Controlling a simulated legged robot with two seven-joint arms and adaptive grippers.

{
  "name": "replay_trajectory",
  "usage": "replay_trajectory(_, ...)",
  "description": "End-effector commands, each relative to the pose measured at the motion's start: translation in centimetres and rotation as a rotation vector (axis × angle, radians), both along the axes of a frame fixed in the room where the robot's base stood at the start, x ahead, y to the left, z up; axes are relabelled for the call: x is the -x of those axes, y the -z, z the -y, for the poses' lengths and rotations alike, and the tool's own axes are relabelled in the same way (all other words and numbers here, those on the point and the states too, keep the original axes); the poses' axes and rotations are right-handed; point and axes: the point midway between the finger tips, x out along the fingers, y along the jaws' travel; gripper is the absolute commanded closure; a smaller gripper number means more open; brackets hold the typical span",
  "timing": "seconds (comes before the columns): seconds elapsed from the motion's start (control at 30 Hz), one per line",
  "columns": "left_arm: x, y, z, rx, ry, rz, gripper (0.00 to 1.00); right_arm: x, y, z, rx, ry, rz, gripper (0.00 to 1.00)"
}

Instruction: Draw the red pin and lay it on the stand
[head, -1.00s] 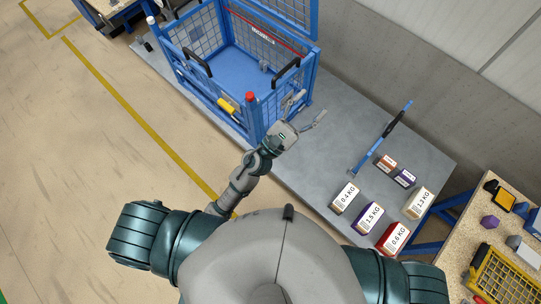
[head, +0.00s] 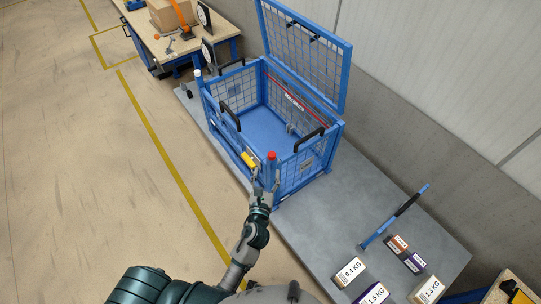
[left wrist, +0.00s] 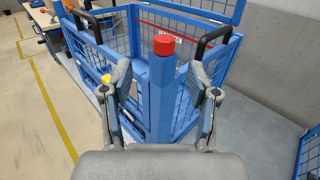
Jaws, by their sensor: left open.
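The red pin shows as a red cap (head: 271,155) on top of the near corner post of the blue mesh cage (head: 296,178). In the left wrist view the red cap (left wrist: 164,45) is upright in the middle, just beyond the fingers. My left gripper (head: 265,183) is open and empty at that corner, below the cap. In the left wrist view its fingers (left wrist: 163,85) stand on either side of the blue post, with gaps. The pin's shaft is hidden. I cannot tell which thing is the stand. My right gripper is out of view.
The cage has black handles (head: 310,139), a yellow part (head: 248,159) and a raised mesh lid (head: 305,50). A blue bar with a black grip (head: 395,216) and several weight-labelled boxes (head: 350,271) lie on the grey platform (head: 330,222). A workbench (head: 215,32) stands behind.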

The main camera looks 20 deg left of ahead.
Motion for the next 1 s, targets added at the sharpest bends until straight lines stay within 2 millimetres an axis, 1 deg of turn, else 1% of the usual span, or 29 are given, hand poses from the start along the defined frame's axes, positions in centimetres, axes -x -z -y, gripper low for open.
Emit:
replay_trajectory(0.03, -1.2, -0.2, 0.0, -0.001, -0.001, 0.003, 0.40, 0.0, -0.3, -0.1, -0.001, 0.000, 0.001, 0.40)
replay_trajectory(0.2, -4.7, -0.2, -0.2, -0.002, -0.001, 0.001, 0.40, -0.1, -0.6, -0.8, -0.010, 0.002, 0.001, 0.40)
replay_trajectory(0.3, -6.3, -0.2, -0.3, -0.003, 0.000, 0.003, 0.40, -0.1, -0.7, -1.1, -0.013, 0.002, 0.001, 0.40)
replay_trajectory(0.4, -7.5, -0.1, -0.6, -0.003, -0.001, 0.001, 0.40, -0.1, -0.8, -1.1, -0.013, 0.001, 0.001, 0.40)
replay_trajectory(0.57, -8.4, 0.0, -0.8, -0.002, 0.001, 0.001, 0.40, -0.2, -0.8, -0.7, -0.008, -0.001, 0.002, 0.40)
replay_trajectory(0.83, -8.5, 0.0, -1.0, -0.001, 0.000, 0.001, 0.40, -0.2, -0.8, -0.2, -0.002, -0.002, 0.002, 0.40)
replay_trajectory(0.87, -8.5, 0.0, -1.0, -0.001, 0.000, 0.000, 0.45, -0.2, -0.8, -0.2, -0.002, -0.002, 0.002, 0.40)
replay_trajectory(0.9, -8.5, 0.0, -0.9, -0.001, 0.000, 0.000, 0.55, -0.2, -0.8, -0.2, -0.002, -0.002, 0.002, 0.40)
replay_trajectory(0.97, -8.5, 0.0, -0.8, -0.002, 0.000, 0.001, 0.70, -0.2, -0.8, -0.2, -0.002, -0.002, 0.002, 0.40)
replay_trajectory(1.0, -8.5, 0.0, -0.8, -0.002, 0.000, 0.001, 0.80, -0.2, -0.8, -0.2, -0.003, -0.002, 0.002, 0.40)
